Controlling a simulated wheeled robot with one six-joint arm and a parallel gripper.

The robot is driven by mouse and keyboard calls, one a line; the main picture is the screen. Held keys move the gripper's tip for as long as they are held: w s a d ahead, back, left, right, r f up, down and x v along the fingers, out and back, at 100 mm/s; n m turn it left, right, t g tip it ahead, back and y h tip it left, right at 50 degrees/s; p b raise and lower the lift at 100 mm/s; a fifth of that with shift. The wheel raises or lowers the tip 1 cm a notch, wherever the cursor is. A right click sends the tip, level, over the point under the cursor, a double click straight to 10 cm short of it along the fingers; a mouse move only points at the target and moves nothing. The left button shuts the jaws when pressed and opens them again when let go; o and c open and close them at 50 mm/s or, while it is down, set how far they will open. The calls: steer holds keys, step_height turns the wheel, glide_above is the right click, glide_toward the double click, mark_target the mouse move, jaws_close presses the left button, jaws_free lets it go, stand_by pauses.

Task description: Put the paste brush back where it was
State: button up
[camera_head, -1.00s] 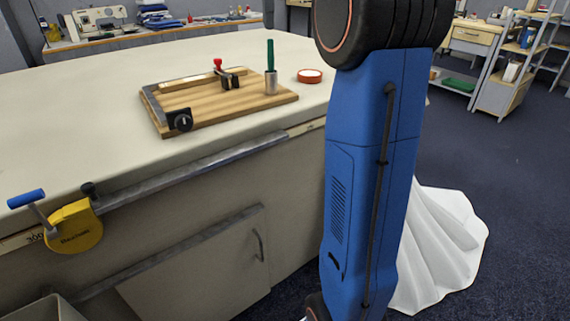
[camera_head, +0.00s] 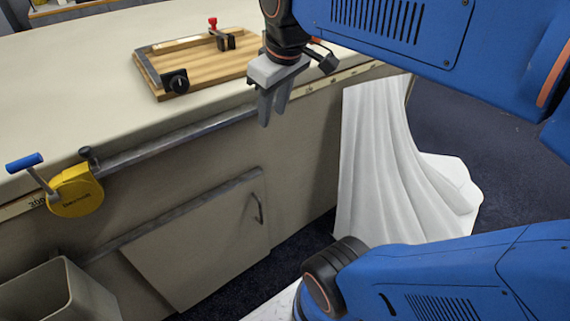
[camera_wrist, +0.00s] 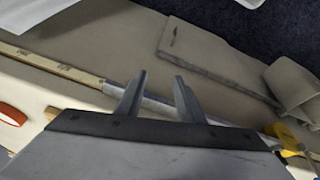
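The paste brush is not visible now in either view. A green-handled stick that may be it stood in a small metal cup on the wooden board one second ago; my arm now covers that spot in the head view. My gripper (camera_head: 274,108) hangs over the table's front edge, just in front of the wooden board (camera_head: 205,72), with its fingers pointing down. In the wrist view my gripper (camera_wrist: 159,88) has its fingers apart, with nothing between them.
White cloth (camera_head: 380,165) hangs right; a bin (camera_head: 85,290) stands lower left.

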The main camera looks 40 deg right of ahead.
steer(key=s+a+f+m, duration=0.1)
steer(key=s+f, duration=0.2)
steer(key=f, duration=0.2)
steer(key=s+a+f+m+t, duration=0.1)
steer(key=s+f+m, duration=0.1)
steer(key=s+f, duration=0.2)
step_height(320, 180, down, 3)
steer(key=shift+s+r, duration=0.15)
steer(key=shift+r, duration=0.05)
steer(key=shift+d, duration=0.1)
